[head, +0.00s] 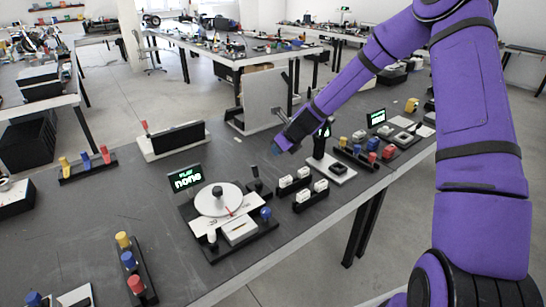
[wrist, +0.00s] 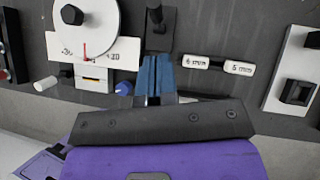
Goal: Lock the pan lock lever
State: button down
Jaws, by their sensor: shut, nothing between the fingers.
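The pan unit has a white round dial (head: 218,199) with a black knob and a red pointer over a marked scale. It also shows at the upper left of the wrist view (wrist: 86,25). A small black upright lever (head: 255,184) on a dark plate stands just right of the dial; this seems to be the pan lock lever. In the wrist view the lever (wrist: 155,16) is at the top centre, beyond my fingertips. My gripper (head: 278,148) is shut and empty, its blue fingers (wrist: 152,78) together, above the table and apart from the lever.
A blue knob (head: 266,214) and a white knob (head: 212,236) flank the scale. White labelled blocks (head: 294,180) lie right of the lever. A white plate with a black post (head: 329,165) stands further right. A small screen (head: 187,178) reads "none".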

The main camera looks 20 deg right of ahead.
jog(key=shift+v, duration=0.75)
jog(key=shift+w, duration=0.1)
jog(key=shift+r, duration=0.15)
jog(key=s+a+r+n+g+h, duration=0.1)
jog(key=s+a+r+n+h, duration=0.15)
jog(key=s+r+n, duration=1.7)
jog(key=s+d+r+n, duration=0.2)
jog(key=s+r+n, duration=0.1)
jog(key=s, duration=0.4)
jog(key=s+d+r+n+h, duration=0.1)
jog(key=s+r+n, duration=0.2)
jog(key=s, duration=0.4)
jog(key=s+d+r+n+h, duration=0.1)
jog(key=s+d+r+n, duration=0.1)
jog(key=s, duration=0.6)
jog(key=shift+d+r+n, duration=0.4)
jog(key=shift+r+n, duration=0.25)
jog(key=shift+n, duration=0.3)
